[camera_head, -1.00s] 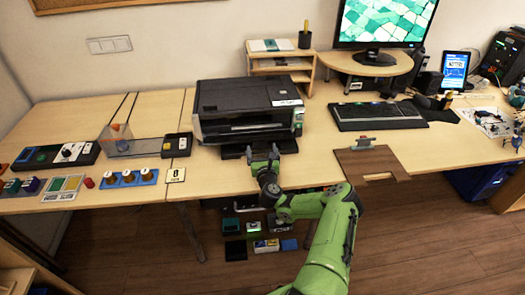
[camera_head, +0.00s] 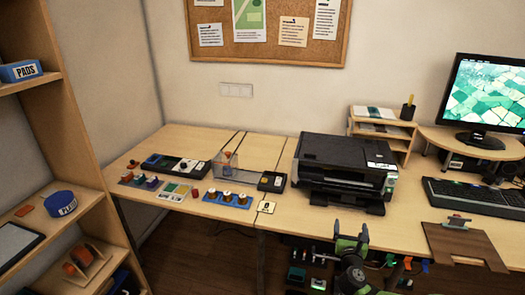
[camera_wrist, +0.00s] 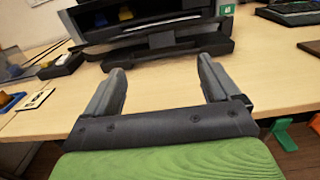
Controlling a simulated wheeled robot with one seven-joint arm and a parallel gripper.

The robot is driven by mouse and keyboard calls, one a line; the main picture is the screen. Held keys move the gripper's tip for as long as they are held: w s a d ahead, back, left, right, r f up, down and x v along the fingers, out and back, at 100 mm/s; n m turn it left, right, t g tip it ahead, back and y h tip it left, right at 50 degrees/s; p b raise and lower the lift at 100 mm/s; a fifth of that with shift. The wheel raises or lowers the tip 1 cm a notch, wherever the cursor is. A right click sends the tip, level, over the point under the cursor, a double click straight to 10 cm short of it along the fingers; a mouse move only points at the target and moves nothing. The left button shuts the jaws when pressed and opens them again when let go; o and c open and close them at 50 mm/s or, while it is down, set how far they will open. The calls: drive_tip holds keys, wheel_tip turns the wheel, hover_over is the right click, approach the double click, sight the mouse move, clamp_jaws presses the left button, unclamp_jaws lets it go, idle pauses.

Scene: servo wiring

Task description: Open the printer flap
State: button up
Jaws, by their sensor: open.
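The black printer (camera_head: 345,170) stands on the wooden desk in the head view, with its front towards me. A dark tray sticks out low at its front. In the wrist view the lower front of the printer (camera_wrist: 150,32) shows ahead, with dark open slots above the protruding tray. Its top is out of that view. My gripper (camera_wrist: 161,80) is open and empty, its two grey fingers pointing at the printer's front with bare desk between. In the head view my gripper (camera_head: 350,240) is low at the desk's front edge, apart from the printer.
A shelf unit (camera_head: 85,130) stands at far left.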

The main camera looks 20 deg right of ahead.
drive_tip(key=w+a+r+n+t+y, duration=0.3)
drive_tip(key=w+a+r+n+y, duration=0.4)
drive_tip(key=a+n, duration=0.3)
drive_tip(key=s+a+r+n+g+y+p, duration=0.15)
drive_tip(key=a+r+n+g+y, duration=0.3)
drive_tip(key=a+n, duration=0.55)
drive_tip(key=s+a+r+n+g+y+p, duration=0.1)
drive_tip(key=s+a+r+n+g+y, duration=0.3)
drive_tip(key=a+n, duration=0.65)
drive_tip(key=s+a+r+n+g+h+p, duration=0.1)
drive_tip(key=s+a+r+n+g+h, duration=0.15)
drive_tip(key=s+r+n, duration=0.35)
drive_tip(key=s+a+r+n+g+h+p, duration=0.1)
drive_tip(key=s+a+r+n, duration=0.2)
drive_tip(key=s, duration=0.5)
drive_tip(key=s+d+r+n+h+p, duration=0.1)
drive_tip(key=s+r, duration=0.2)
drive_tip(key=s, duration=0.7)
drive_tip(key=s+d+r+n+h, duration=0.1)
drive_tip(key=s+r, duration=0.2)
drive_tip(key=s, duration=0.8)
drive_tip(key=shift+d+r+n+g+h+p, duration=0.2)
drive_tip(key=shift+d+n+g+h+p, duration=0.05)
drive_tip(key=shift+n+g+h+p, duration=0.15)
